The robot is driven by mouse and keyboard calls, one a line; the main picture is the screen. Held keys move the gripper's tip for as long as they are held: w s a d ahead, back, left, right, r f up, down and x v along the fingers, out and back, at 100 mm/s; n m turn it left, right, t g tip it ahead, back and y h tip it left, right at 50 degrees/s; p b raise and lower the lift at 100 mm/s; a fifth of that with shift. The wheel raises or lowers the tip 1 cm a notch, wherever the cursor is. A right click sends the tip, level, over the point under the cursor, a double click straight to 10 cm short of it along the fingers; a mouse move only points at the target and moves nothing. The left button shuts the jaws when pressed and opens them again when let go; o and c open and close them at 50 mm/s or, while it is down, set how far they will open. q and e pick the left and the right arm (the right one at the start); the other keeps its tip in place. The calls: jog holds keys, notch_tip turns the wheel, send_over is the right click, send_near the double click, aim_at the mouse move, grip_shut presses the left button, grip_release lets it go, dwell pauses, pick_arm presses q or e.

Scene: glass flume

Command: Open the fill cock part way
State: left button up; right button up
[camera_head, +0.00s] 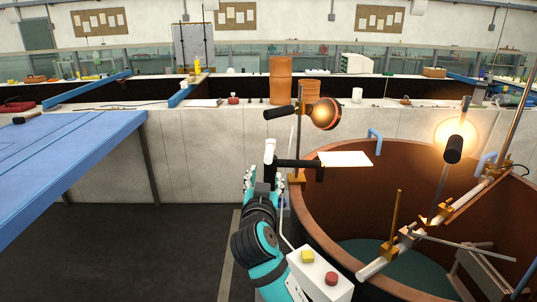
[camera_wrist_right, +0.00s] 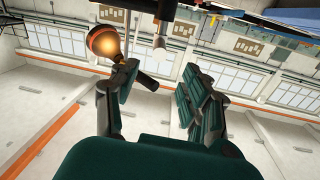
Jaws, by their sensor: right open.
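A fitting with a white upright piece (camera_head: 269,151) and a black horizontal pipe (camera_head: 297,163) stands at the near left rim of the brown round tank (camera_head: 300,212); it looks like the fill cock. The pipe's outer end turns down over the tank. My right gripper (camera_head: 265,183) is open just below and in front of the white piece, with fingers apart. In the right wrist view, nothing is held between the fingers (camera_wrist_right: 157,82), and a white cylinder (camera_wrist_right: 160,46) shows beyond them at the top. I cannot tell whether a finger touches the fitting. My left gripper is not in view.
An orange lamp (camera_head: 325,113) with a black handle stands close behind the fitting, and another glowing lamp (camera_head: 453,146) is over the tank. A box with yellow and red buttons (camera_head: 318,276) is near my forearm. A blue table (camera_head: 65,160) is at left. The dark floor between is clear.

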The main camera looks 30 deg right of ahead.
aim_at(268, 161)
jog(key=p+x, duration=0.3)
jog(key=x, duration=0.7)
jog(key=shift+d+r, duration=0.1)
jog(key=shift+d, duration=0.05)
jog(key=shift+x, duration=0.75)
jog(key=shift+c, duration=0.3)
grip_shut()
